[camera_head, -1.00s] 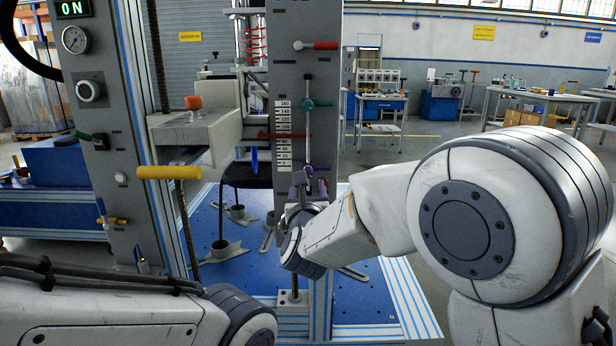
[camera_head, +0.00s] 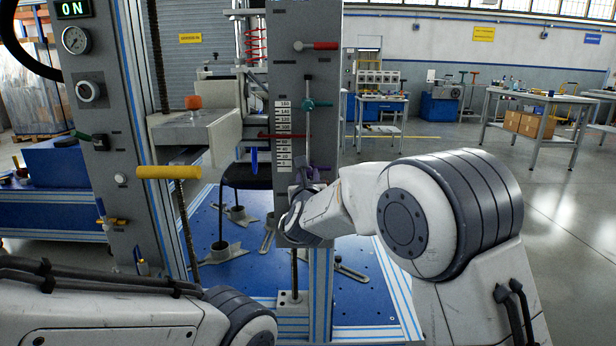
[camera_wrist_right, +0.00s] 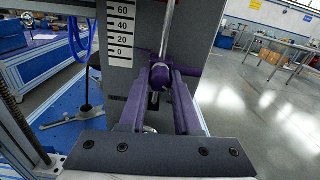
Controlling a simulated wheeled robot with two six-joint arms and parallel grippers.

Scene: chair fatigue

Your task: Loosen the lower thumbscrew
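The lower thumbscrew (camera_wrist_right: 160,76) is a purple knob low on the slotted grey post, just right of the scale's zero end. In the head view it is small and partly hidden by my right gripper (camera_head: 305,182). In the right wrist view the two purple fingers of my right gripper (camera_wrist_right: 160,90) lie on either side of the knob and appear closed against it. The upper thumbscrew is a teal knob (camera_head: 308,104) higher on the same slot. My left arm crosses the lower left of the head view, but its gripper is out of frame.
A red lever (camera_head: 282,135) and a red-handled lever (camera_head: 318,45) stick out from the grey post (camera_head: 290,70). A yellow handle (camera_head: 168,172) and a threaded rod stand to the left. The blue perforated base (camera_head: 350,300) lies below. Open floor is at right.

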